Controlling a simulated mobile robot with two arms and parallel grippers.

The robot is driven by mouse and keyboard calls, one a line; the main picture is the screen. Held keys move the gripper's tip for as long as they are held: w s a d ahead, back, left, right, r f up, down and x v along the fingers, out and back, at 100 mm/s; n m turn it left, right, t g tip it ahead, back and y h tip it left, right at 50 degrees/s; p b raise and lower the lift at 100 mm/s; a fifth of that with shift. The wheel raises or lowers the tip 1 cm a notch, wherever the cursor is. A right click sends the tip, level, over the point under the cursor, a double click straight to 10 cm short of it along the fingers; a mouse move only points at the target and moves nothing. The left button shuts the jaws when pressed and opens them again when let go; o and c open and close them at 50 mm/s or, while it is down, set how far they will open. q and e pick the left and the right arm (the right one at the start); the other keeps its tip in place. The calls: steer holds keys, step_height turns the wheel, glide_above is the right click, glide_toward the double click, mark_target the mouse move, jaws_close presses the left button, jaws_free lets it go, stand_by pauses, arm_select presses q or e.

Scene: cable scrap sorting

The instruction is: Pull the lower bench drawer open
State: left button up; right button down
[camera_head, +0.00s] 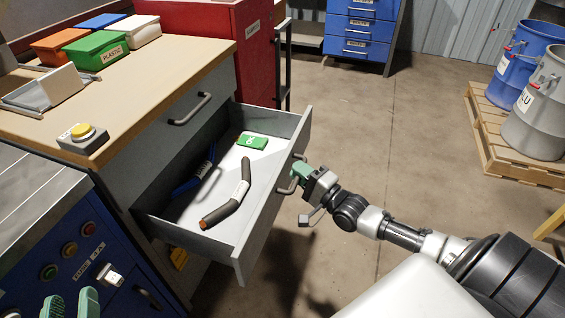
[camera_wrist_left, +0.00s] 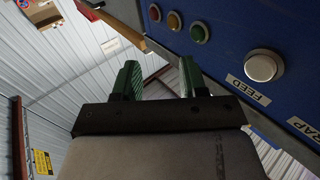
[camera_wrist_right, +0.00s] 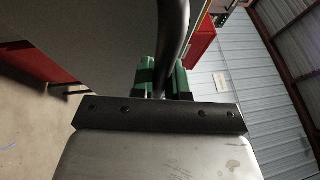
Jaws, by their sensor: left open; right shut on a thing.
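The lower bench drawer (camera_head: 270,218) stands pulled well out from the bench, below an upper drawer front that is closed. My right gripper (camera_head: 299,172) is at the drawer's front and shut on its handle (camera_head: 288,186). In the right wrist view the dark handle bar (camera_wrist_right: 172,45) passes between the green fingertips of the right gripper (camera_wrist_right: 163,80). My left gripper (camera_head: 70,304) is at the bottom left in front of the blue machine panel, away from the drawer. In the left wrist view the left gripper (camera_wrist_left: 160,82) is open with nothing between its fingers.
The upper drawer handle (camera_head: 190,109) is above.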

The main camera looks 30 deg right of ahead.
arm_select(q)
steer(key=shift+s+a+f+g+y+p, duration=0.15)
steer(key=shift+a+f+g+y, duration=0.1)
steer(key=shift+f+g, duration=0.4)
steer(key=shift+s+a+f+g+y+p, duration=0.2)
steer(key=shift+f+g, duration=0.25)
steer(key=shift+f, duration=0.3)
arm_select(e)
steer(key=shift+s+d, duration=0.9)
steer(key=shift+s, duration=0.25)
arm_select(q)
steer(key=shift+w+d, duration=0.1)
steer(key=shift+w, duration=0.05)
arm_select(e)
steer(key=c, duration=1.1)
jaws_free()
steer(key=shift+c, duration=0.2)
arm_select(q)
steer(key=s+a+f+g+y+p, duration=0.2)
steer(key=s+f+g, duration=0.2)
steer(key=f+g, duration=0.2)
steer(key=shift+s+a+f+g, duration=0.2)
steer(key=shift+s+g, duration=0.1)
steer(key=shift+s, duration=0.1)
arm_select(e)
steer(key=v, duration=1)
steer(key=shift+s, duration=0.4)
steer(key=shift+d, duration=0.15)
